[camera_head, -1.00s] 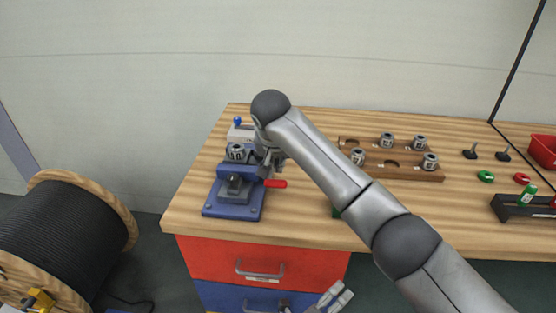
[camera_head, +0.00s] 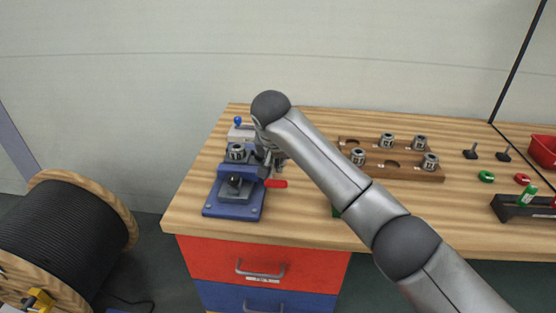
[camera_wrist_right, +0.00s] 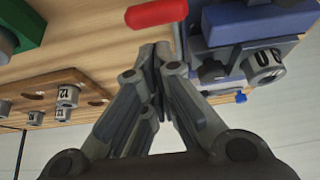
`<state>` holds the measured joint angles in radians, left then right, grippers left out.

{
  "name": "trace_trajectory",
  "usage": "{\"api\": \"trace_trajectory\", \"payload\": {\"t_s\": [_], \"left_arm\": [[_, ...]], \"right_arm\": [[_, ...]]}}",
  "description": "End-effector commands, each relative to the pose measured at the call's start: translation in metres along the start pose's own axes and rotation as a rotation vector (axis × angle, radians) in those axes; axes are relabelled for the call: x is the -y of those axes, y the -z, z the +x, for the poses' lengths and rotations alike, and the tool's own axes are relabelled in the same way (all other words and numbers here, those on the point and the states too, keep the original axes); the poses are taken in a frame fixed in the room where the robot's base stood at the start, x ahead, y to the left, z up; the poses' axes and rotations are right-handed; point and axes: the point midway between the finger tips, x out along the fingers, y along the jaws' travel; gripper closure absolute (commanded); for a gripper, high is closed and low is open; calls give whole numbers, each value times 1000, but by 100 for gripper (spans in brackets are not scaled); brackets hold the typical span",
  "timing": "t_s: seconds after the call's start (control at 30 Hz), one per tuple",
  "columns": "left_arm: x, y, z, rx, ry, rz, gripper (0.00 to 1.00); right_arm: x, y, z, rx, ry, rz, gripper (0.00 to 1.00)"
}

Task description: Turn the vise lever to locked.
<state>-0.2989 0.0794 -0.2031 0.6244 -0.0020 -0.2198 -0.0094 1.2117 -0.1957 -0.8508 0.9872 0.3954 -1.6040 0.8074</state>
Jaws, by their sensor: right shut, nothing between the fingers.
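The blue and grey vise (camera_head: 235,195) stands at the left end of the wooden bench. Its lever has a red handle (camera_head: 276,184) that points right in the head view. In the right wrist view the red handle (camera_wrist_right: 157,13) lies across the top, just beyond my fingertips, beside the blue vise body (camera_wrist_right: 260,22). My right gripper (camera_wrist_right: 156,50) is shut and empty, close to the lever; I cannot tell if it touches. In the head view my right gripper (camera_head: 277,168) is partly hidden by its wrist. My left gripper is out of view.
A grey numbered cylinder (camera_head: 236,151) sits at the rear of the vise. A wooden rack (camera_head: 400,172) with several similar cylinders stands to the right. A green object (camera_wrist_right: 22,35) lies at the near edge. A cable reel (camera_head: 70,235) stands on the floor left.

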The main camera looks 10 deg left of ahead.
Motion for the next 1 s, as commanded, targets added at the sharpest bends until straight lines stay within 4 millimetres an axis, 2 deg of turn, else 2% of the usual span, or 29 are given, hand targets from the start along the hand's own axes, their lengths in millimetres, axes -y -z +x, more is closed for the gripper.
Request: {"api": "trace_trajectory", "payload": {"t_s": [0.2, 0.63, 0.77, 1.0], "left_arm": [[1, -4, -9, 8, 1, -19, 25], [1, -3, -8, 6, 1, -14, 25], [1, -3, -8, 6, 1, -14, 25], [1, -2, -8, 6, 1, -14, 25]], "right_arm": [[0, -5, 2, -34, 1, 0, 100], [0, -5, 0, -42, 1, 0, 100], [1, -5, -15, -44, 2, 0, 100], [1, -7, -66, -45, 4, 0, 100]]}}
